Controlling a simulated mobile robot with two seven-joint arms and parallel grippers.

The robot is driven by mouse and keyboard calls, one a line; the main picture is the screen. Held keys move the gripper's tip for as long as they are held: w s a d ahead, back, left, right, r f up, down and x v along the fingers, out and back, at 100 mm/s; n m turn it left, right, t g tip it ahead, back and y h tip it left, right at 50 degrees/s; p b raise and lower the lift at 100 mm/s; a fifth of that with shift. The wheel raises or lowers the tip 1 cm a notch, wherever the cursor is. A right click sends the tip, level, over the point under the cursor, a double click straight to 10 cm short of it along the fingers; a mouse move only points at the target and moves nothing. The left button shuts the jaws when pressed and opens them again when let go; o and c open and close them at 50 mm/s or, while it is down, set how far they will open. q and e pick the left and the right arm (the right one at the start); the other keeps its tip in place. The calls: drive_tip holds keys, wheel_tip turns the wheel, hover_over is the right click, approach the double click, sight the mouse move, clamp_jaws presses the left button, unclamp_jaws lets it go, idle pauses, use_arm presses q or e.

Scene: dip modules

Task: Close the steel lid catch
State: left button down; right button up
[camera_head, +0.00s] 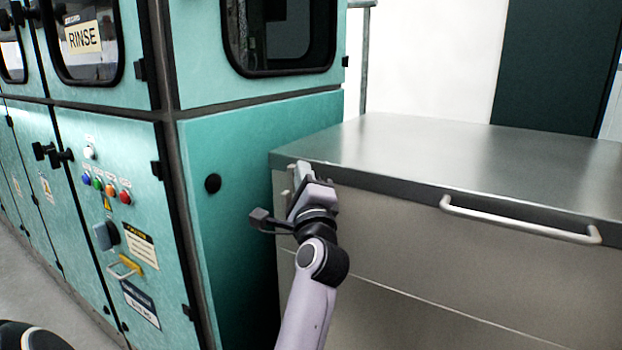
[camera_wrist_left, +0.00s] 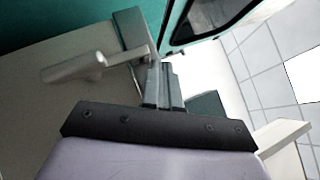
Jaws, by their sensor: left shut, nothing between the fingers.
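The steel lid (camera_head: 470,150) lies flat on top of a steel cabinet, with a bar handle (camera_head: 520,221) on its front edge. The lid catch (camera_head: 287,196) is at the cabinet's front left corner, mostly hidden behind my gripper. In the left wrist view the catch's rounded grey lever (camera_wrist_left: 75,67) sticks out to the left from a metal bracket. My left gripper (camera_head: 302,170) is shut and empty at that corner, just below the lid edge. In the wrist view its fingertips (camera_wrist_left: 156,68) are close beside the catch's bracket; I cannot tell whether they touch.
The lid top is clear.

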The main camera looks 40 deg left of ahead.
use_arm(q)
drive_tip(key=shift+s+a+r, duration=0.1)
drive_tip(key=shift+a+r, duration=0.05)
drive_tip(key=shift+a, duration=0.1)
use_arm(e)
drive_tip(key=shift+s+f, duration=0.15)
drive_tip(key=shift+f, duration=0.05)
drive_tip(key=shift+r, duration=0.15)
